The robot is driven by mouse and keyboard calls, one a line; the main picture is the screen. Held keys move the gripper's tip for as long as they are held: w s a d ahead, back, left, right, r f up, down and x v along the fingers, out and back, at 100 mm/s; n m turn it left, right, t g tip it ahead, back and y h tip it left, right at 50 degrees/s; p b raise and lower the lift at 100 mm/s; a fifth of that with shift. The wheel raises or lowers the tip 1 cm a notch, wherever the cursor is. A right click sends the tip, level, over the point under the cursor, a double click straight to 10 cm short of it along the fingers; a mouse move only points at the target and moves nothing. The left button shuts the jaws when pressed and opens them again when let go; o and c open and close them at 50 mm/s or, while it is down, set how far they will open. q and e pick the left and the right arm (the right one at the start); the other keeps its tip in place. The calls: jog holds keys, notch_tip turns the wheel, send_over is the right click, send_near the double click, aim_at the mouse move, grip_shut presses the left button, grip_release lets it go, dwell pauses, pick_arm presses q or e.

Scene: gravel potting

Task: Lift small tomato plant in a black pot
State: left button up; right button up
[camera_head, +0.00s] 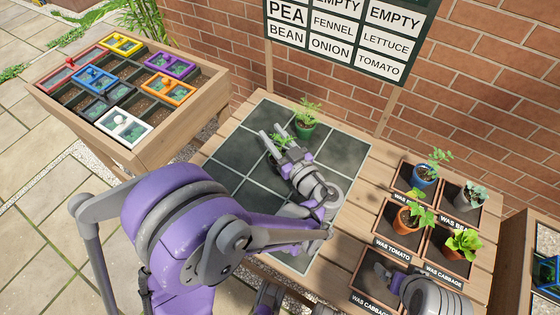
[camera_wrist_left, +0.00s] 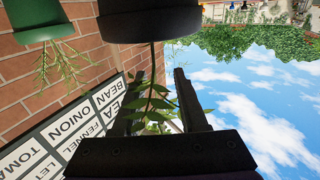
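The small tomato plant (camera_wrist_left: 157,105) shows upside down in the left wrist view, in a black pot (camera_wrist_left: 150,22) at the top edge. Its leaves and stem lie between the two fingers of my left gripper (camera_wrist_left: 163,65), with a gap visible between them. The pot is beyond the fingertips. In the head view my left gripper (camera_head: 274,137) is over the dark tiled mat, with some leaves at its fingers; the black pot cannot be made out there. My right gripper (camera_head: 384,279) is at the lower right, over an empty tray, mostly hidden by its own wrist.
A green pot with a plant (camera_head: 304,129) stands just right of my left gripper. Several potted plants stand in labelled trays at the right, including a blue pot (camera_head: 424,176). A wooden planter (camera_head: 190,110) is at the left. A sign (camera_head: 345,35) stands behind.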

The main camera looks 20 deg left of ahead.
pick_arm(q)
grip_shut()
dwell(1.3)
